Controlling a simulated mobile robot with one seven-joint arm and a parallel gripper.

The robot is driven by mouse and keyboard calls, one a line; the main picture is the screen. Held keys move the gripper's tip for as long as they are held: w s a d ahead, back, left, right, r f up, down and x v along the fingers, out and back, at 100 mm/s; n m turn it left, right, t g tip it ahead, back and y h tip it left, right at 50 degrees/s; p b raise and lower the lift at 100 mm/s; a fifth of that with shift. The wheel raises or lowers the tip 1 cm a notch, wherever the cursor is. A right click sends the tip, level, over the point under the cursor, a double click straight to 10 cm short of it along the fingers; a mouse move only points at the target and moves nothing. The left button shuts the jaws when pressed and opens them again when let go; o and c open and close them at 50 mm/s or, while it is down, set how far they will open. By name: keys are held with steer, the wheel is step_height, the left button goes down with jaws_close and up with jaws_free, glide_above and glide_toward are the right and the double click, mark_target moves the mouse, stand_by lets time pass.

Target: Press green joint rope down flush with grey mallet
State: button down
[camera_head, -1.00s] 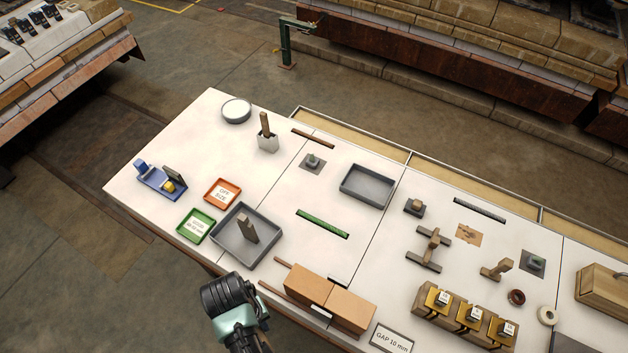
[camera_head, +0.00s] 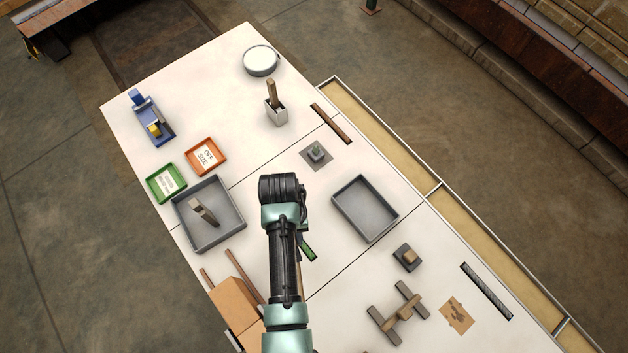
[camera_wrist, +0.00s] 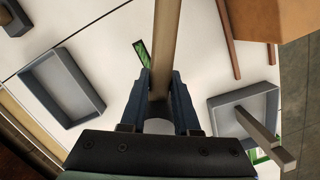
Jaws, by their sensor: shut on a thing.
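The green joint rope (camera_head: 308,250) lies in a dark slot in the white tabletop, mostly hidden behind my arm in the head view. In the wrist view a short piece of the rope (camera_wrist: 142,52) shows just left of the held handle. My gripper (camera_wrist: 161,88) is shut on a pale wooden handle (camera_wrist: 167,30), which runs up out of the wrist view. I take it for the mallet's handle; its grey head is hidden or out of view. In the head view my arm reaches over the table beside the rope, and my fingertips are hidden.
A grey tray (camera_head: 180,232) with an upright block stands to the left, near green (camera_head: 154,188) and orange trays (camera_head: 193,151). An empty grey tray (camera_head: 338,192) lies to the right.

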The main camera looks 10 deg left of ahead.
steer(key=shift+w+d+f, duration=0.1)
steer(key=shift+w+f, duration=0.05)
steer(key=shift+f, duration=0.15)
steer(key=shift+f+b, duration=0.95)
steer(key=shift+b, duration=0.25)
step_height(320, 180, down, 4)
steer(key=b, duration=0.3)
steer(key=shift+r+b, duration=0.15)
steer(key=shift+b, duration=0.25)
steer(key=shift+f+b, duration=0.7)
steer(key=shift+f, duration=0.4)
steer(key=shift+s+f, duration=0.1)
steer(key=shift+s, duration=0.15)
stand_by(1.4)
step_height(320, 180, up, 7)
steer(key=p, duration=0.8)
steer(key=shift+w, duration=0.15)
stand_by(0.4)
